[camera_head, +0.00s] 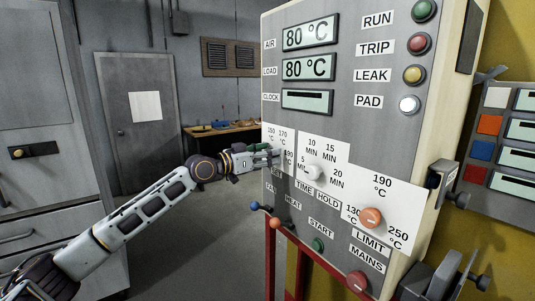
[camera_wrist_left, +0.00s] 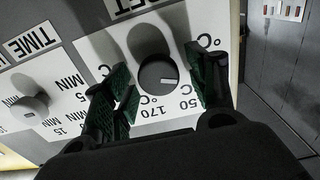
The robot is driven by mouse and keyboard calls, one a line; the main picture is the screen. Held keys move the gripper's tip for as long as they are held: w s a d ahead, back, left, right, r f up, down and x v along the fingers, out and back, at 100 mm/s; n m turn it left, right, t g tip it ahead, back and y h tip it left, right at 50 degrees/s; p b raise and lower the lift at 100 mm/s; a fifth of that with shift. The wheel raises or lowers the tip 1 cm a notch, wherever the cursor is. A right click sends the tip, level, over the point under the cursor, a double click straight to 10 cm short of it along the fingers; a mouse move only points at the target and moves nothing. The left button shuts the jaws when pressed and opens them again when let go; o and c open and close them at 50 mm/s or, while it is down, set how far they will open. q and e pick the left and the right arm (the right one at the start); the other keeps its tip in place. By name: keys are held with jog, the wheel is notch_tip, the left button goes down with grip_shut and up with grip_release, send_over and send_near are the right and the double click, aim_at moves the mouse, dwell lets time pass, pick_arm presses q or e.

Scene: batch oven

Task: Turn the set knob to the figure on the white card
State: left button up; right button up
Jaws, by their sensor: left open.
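The set knob (camera_wrist_left: 152,76) is a dark round knob with a short white mark on its face, on a white dial plate in the left wrist view. The figures 170 and part of 150 show beside it, upside down. My left gripper (camera_wrist_left: 160,88) is open, with one finger on each side of the knob; I cannot tell whether they touch it. In the head view the left gripper (camera_head: 274,156) is at the panel's left edge and hides the knob. A white card (camera_head: 146,107) hangs on the grey door; no writing is legible. My right gripper is not in view.
The time knob (camera_head: 313,173) is to the right, and the orange limit knob (camera_head: 371,218) is lower right. Air display (camera_head: 310,33) and load display (camera_head: 308,68) read 80 °C. A workbench (camera_head: 228,129) stands behind.

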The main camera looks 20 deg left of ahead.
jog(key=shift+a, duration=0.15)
pick_arm(q)
jog(key=shift+c, duration=0.7)
jog(key=c, duration=0.8)
jog(key=shift+c, duration=0.4)
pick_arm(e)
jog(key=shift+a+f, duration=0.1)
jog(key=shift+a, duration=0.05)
